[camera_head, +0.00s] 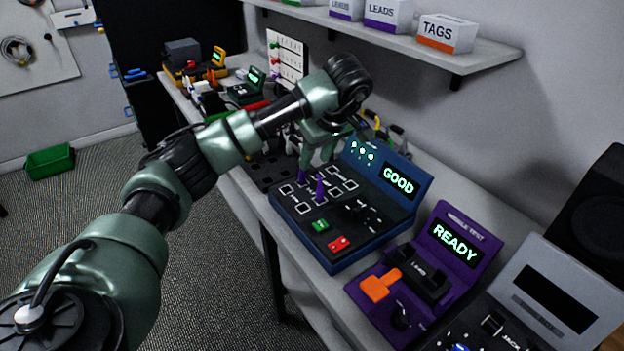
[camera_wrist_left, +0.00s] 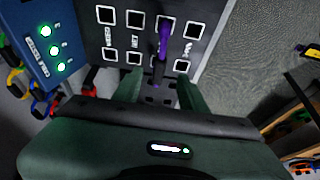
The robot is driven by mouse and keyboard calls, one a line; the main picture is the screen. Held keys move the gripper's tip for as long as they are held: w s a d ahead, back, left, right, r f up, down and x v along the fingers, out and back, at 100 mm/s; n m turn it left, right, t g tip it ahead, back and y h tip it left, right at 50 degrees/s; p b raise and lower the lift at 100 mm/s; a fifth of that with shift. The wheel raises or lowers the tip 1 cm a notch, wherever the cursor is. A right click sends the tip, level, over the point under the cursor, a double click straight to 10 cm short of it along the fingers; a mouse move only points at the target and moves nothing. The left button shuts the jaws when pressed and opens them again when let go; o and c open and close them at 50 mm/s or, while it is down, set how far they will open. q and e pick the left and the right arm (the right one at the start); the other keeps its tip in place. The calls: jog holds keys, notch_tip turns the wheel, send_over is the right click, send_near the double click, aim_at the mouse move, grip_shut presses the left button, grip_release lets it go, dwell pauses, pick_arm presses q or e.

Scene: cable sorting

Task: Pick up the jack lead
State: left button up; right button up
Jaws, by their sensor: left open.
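A lead with purple plug ends (camera_head: 320,188) stands on the socket panel of the blue tester (camera_head: 345,248), whose screen reads GOOD. I take it for the jack lead, though no label shows on it. Another purple end (camera_head: 302,176) shows just behind it, close to my fingers. My left gripper (camera_head: 317,158) is over the far part of this panel, pointing down, open. In the left wrist view the purple plug (camera_wrist_left: 165,38) with a dark lower part lies ahead of and between the spread fingertips (camera_wrist_left: 160,78). Contact cannot be told. My right gripper is out of view.
A shelf with labelled boxes (camera_head: 447,33) hangs above. Tools and cables crowd the bench behind my gripper.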

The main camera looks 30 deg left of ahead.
aim_at(311, 166)
pick_arm(q)
jog(key=shift+a+p+x, duration=0.2)
jog(key=shift+p+x, duration=0.35)
jog(key=shift+x, duration=0.7)
jog(key=shift+w+x, duration=0.25)
jog(key=shift+x, duration=0.9)
jog(key=shift+f, duration=0.15)
grip_shut()
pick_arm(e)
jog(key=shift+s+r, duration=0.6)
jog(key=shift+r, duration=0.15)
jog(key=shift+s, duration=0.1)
